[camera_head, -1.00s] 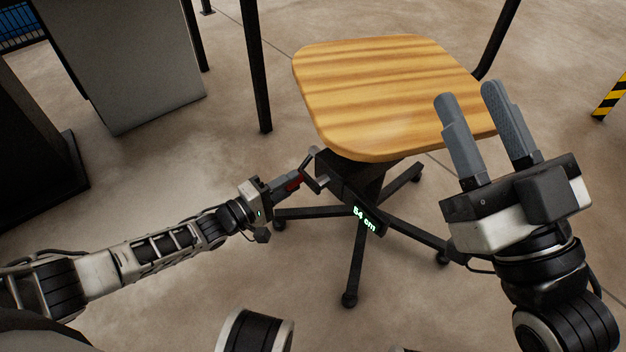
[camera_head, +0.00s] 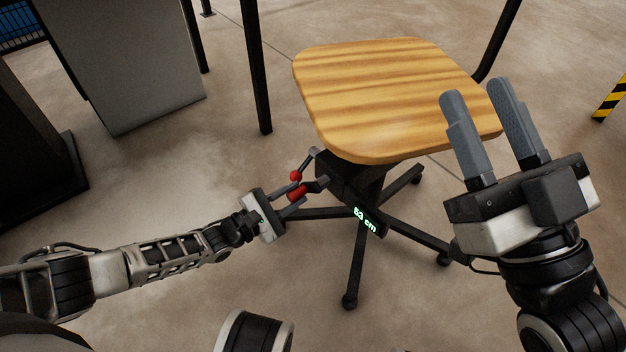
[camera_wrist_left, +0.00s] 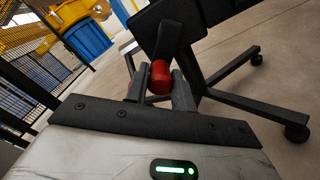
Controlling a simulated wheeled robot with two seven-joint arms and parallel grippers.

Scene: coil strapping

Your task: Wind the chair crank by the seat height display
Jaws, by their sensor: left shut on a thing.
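The chair has a wooden seat (camera_head: 395,95) on a dark column and a star-shaped base. A green lit display (camera_head: 365,220) under the seat appears to read 53 cm. A dark crank mechanism with a red handle (camera_head: 297,192) sticks out to the left below the seat; a smaller red knob (camera_head: 296,175) shows just above it. My left gripper (camera_head: 291,199) is shut on the red handle, which shows between its fingers in the left wrist view (camera_wrist_left: 160,77). My right gripper (camera_head: 478,92) is open and empty, in front of the seat's right side.
A grey panel (camera_head: 120,60) and a dark cabinet (camera_head: 35,145) stand at the left. A black post (camera_head: 256,70) stands behind the crank. A yellow and black striped post (camera_head: 610,98) is at the right edge.

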